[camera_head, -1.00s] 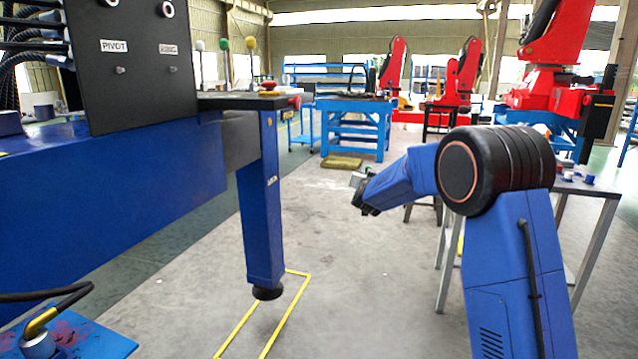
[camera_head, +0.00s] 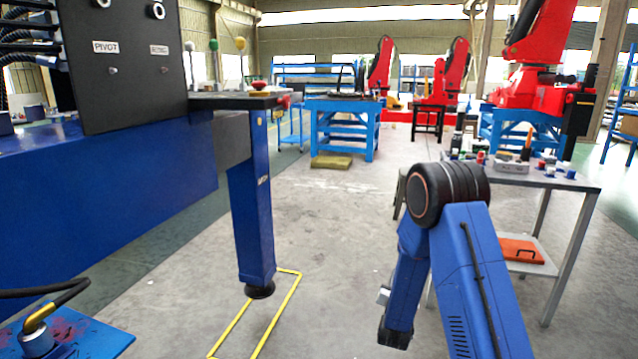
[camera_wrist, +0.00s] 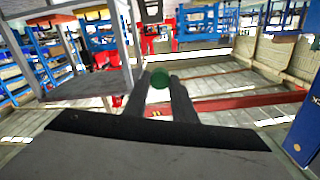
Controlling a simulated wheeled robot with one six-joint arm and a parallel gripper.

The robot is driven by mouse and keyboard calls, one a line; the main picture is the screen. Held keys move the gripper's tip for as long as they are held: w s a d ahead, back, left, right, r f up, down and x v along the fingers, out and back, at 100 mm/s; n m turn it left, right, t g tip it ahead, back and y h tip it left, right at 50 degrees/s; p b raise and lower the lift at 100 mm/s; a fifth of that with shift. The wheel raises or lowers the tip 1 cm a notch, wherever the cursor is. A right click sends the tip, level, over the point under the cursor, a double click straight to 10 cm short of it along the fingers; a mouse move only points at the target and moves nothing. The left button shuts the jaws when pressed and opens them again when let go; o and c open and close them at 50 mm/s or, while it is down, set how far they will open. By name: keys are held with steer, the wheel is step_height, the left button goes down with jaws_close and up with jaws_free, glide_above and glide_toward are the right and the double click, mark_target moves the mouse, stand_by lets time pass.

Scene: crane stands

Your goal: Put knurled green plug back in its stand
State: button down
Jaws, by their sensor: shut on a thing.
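The green plug (camera_wrist: 160,78) shows as a round green end between the tips of my gripper (camera_wrist: 161,88) in the wrist view. The two dark fingers are shut on it, and it is held in the air. Its knurling is too small to make out. In the head view my gripper (camera_head: 396,338) hangs low at the bottom, pointing down, left of my blue upper arm. The plug cannot be made out there. No stand can be clearly identified as the plug's own.
A grey table (camera_head: 560,180) at the right bears several small coloured pieces; an orange case (camera_head: 521,250) lies on its lower shelf. A dark-topped ledge (camera_head: 232,101) on a blue leg stands left, with ball-topped levers and a red button. Open floor lies between them.

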steer(key=s+f+n+y, duration=0.1)
steer(key=s+f+y, duration=0.1)
steer(key=f, duration=0.5)
steer(key=s+f+n+y, duration=0.2)
steer(key=s+f+y, duration=0.1)
steer(key=f, duration=0.4)
steer(key=shift+d+f+t, duration=0.15)
steer(key=shift+d+t, duration=0.1)
steer(key=shift+t, duration=0.15)
